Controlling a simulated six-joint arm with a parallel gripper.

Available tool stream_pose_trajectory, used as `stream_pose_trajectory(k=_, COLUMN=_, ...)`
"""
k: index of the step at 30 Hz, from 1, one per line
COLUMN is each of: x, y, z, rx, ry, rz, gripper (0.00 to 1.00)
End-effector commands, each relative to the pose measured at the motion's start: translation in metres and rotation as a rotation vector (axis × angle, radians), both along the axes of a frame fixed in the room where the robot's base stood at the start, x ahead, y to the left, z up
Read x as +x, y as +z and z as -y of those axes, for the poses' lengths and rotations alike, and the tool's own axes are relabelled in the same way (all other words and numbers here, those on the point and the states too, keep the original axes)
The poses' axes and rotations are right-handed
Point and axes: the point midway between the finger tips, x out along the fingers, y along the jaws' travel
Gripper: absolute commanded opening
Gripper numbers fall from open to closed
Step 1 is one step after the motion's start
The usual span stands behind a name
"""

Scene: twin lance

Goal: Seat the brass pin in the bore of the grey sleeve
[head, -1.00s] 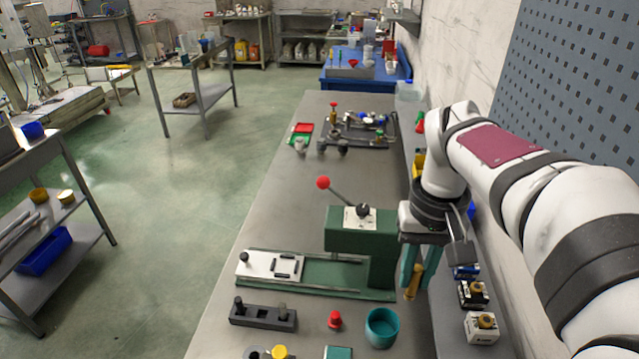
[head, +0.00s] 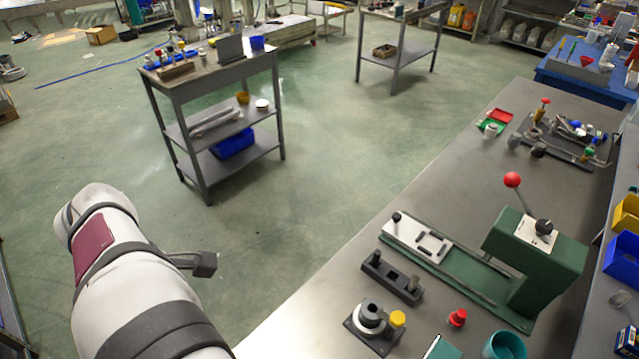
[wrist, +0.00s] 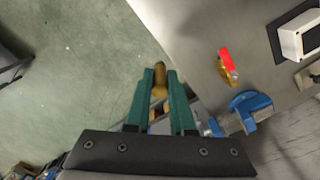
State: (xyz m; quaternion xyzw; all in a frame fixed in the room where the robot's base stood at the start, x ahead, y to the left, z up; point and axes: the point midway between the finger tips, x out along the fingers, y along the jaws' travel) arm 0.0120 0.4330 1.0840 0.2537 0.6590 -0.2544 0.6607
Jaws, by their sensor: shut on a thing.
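In the wrist view my gripper (wrist: 160,76) has its two green fingers shut on the brass pin (wrist: 158,88), whose rounded end sticks out slightly past the fingertips. In the head view the gripper and the pin are out of sight; only my arm shows at lower left. The likely grey sleeve (head: 371,309) is a dark ring-shaped piece with an open bore on top, upright in a pale collar on a dark base plate near the bench's front edge. The pin is apart from it. I cannot make out the sleeve in the wrist view.
A yellow knob (head: 397,319) stands beside the sleeve. A dark block (head: 392,279) with a post at each end, a red knob (head: 458,317), a teal cup (head: 505,346) and a green lever press (head: 538,262) are close by. Open floor lies left of the bench.

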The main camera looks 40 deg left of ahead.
Motion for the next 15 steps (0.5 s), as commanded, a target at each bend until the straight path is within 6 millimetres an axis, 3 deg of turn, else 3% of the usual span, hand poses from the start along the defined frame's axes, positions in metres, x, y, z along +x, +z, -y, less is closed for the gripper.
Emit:
stream_pose_trajectory(k=1, x=-0.035, y=-0.005, z=-0.003, rx=-0.002, ry=0.116, rz=0.000, gripper=0.00)
stream_pose_trajectory(k=3, x=-0.081, y=-0.012, z=-0.003, rx=-0.001, ry=0.280, rz=0.000, gripper=0.00)
stream_pose_trajectory(k=8, x=-0.178, y=-0.028, z=0.018, rx=-0.002, ry=0.613, rz=0.000, gripper=0.00)
stream_pose_trajectory(k=11, x=-0.229, y=-0.038, z=0.048, rx=-0.004, ry=0.791, rz=0.001, gripper=0.00)
stream_pose_trajectory(k=15, x=-0.283, y=-0.055, z=0.110, rx=-0.005, ry=1.003, rz=0.003, gripper=0.00)
